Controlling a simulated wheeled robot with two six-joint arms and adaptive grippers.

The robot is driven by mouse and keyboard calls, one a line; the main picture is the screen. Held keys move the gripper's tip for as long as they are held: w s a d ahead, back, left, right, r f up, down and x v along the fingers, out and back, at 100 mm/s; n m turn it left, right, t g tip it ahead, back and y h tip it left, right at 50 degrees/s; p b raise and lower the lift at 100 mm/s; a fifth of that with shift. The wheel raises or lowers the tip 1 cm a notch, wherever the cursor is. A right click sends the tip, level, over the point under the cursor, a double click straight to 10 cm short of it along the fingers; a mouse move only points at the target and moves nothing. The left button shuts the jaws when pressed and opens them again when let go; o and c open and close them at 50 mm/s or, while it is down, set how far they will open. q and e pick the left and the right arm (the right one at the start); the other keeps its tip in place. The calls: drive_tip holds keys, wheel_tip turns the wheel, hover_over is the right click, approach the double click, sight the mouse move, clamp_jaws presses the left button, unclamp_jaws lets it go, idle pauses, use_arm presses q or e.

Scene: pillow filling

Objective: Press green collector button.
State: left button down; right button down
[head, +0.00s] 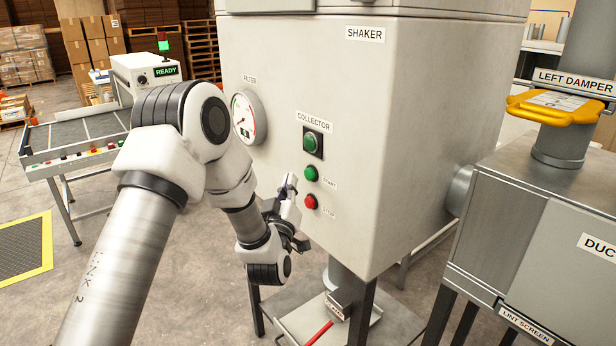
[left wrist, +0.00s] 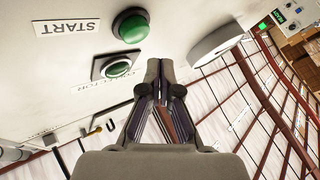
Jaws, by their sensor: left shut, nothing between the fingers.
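My left gripper (head: 289,184) is shut and empty, just left of the START and STOP buttons and below the collector button. In the upside-down left wrist view, the shut fingertips (left wrist: 160,64) appear right of the framed collector button (left wrist: 117,68) and below the START button (left wrist: 131,26). I see no finger covering either button. My right gripper is not in view.
A round filter gauge (head: 248,117) is on the cabinet's left face, near my left arm. A duct unit (head: 510,215) and a yellow left damper handle (head: 550,108) stand at the right. A conveyor table (head: 75,130) is at the left. Floor between is clear.

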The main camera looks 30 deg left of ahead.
use_arm(q)
drive_tip(key=shift+w+d, duration=0.3)
drive_tip(key=shift+w, duration=0.5)
drive_tip(key=shift+w+f+b, duration=0.1)
drive_tip(key=shift+b, duration=0.2)
idle(0.6)
drive_tip(key=shift+w+d, duration=0.2)
drive_tip(key=shift+w, duration=0.1)
drive_tip(key=shift+w+d+b, duration=0.15)
drive_tip(key=shift+w+b, duration=0.25)
drive_tip(key=shift+w, duration=0.05)
idle(0.6)
drive_tip(key=shift+s, duration=0.1)
drive_tip(key=shift+s+a, duration=0.35)
drive_tip(key=shift+s, duration=0.4)
